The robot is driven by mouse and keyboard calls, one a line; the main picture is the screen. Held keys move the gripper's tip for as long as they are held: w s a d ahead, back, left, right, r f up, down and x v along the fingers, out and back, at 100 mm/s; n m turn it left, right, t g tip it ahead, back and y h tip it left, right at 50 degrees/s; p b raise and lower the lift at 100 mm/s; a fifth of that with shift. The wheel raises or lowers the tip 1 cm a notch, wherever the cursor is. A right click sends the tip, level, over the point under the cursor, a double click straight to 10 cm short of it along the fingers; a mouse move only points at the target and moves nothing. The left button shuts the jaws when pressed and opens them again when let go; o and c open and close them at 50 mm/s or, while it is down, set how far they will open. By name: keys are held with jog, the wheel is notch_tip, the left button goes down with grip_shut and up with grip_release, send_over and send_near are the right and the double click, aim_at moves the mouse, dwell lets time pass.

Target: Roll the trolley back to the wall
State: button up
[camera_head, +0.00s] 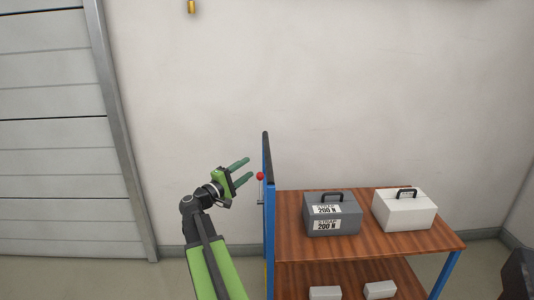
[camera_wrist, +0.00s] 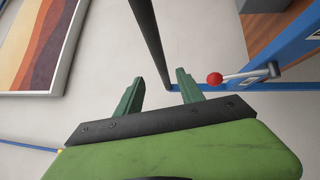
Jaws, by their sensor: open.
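The trolley (camera_head: 390,243) has brown wooden shelves and a blue frame, and stands right of centre in the head view with the pale wall behind it. Its black handle bar (camera_head: 267,145) tops the blue frame at its left end. A red-knobbed lever (camera_head: 260,176) sits on that frame. My gripper (camera_head: 248,168) is open and empty just left of the handle end. In the wrist view the black bar (camera_wrist: 150,40) runs down to between my open fingertips (camera_wrist: 160,78), and the red knob (camera_wrist: 214,79) is just to their right. I cannot tell whether they touch.
A grey case (camera_head: 332,225) and a white case (camera_head: 405,217) stand on the top shelf. Small pale boxes (camera_head: 325,293) lie on the lower shelf. A dark object (camera_head: 517,278) is at the right edge. A panelled door (camera_head: 50,150) is at left. A framed picture (camera_wrist: 40,45) shows in the wrist view.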

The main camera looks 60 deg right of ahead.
aim_at(267, 154)
jog(key=p+x, duration=0.1)
jog(key=x, duration=1.1)
jog(key=shift+d, duration=0.2)
jog(key=shift+c, duration=0.2)
grip_shut()
dwell(0.5)
jog(key=shift+d, duration=0.1)
